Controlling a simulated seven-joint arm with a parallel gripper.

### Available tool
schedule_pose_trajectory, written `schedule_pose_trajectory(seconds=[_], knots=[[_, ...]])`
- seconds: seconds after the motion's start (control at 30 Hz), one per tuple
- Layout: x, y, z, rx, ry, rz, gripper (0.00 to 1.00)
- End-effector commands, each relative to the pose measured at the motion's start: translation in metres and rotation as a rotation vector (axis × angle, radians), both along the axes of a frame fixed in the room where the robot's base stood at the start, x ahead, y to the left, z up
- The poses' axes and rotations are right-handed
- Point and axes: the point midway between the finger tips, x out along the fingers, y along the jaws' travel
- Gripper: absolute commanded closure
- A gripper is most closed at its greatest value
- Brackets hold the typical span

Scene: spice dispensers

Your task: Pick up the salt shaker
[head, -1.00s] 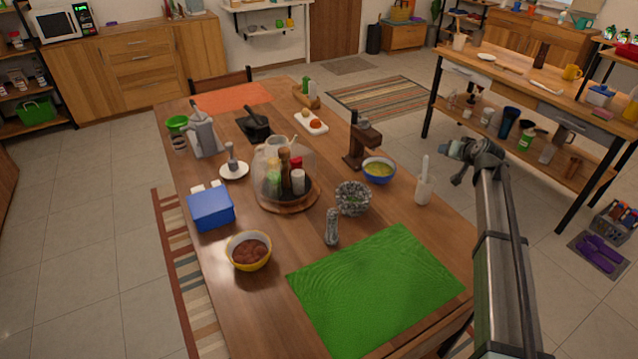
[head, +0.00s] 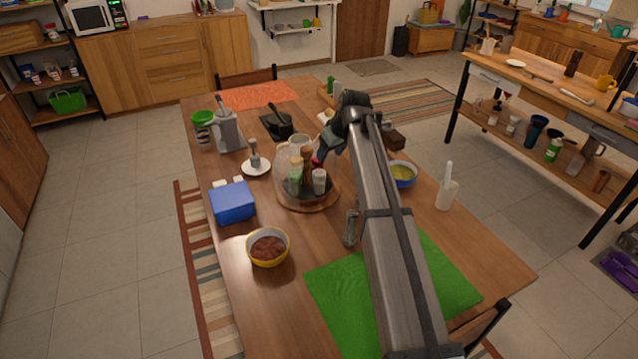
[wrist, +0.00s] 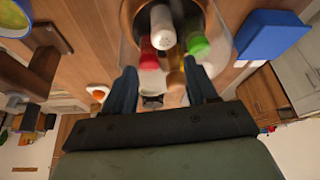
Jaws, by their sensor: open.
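A white-capped shaker (head: 319,181), which looks like the salt shaker, stands upright on a round wooden turntable (head: 318,205) with other bottles. The wrist view shows its white top (wrist: 162,24) ahead of my fingers. My gripper (head: 330,145) is above the turntable's back right side. It is open and empty; in the wrist view its two dark blue fingers (wrist: 162,72) are spread wide, apart from the shaker. A red cap (wrist: 148,56) and a green cap (wrist: 198,43) are close to the fingertips. A clear cover or jug partly surrounds the bottles.
A blue box (head: 232,203) and a bowl of brown food (head: 268,248) stand left of the turntable. A bowl with yellow contents (head: 402,174) is to the right. A stone-patterned grinder (head: 350,228) stands in front. The green mat (head: 335,285) is clear.

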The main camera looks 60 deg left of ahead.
Motion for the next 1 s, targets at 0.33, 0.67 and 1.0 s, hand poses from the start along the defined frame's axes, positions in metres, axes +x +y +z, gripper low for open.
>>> schedule_pose_trajectory(seconds=[0.33,0.67,1.0], knots=[[-0.007,0.013,-0.028,-0.008,-0.002,0.010,0.43],[-0.010,0.033,-0.074,-0.007,-0.001,0.008,0.43],[-0.014,0.041,-0.094,-0.006,-0.001,0.008,0.43]])
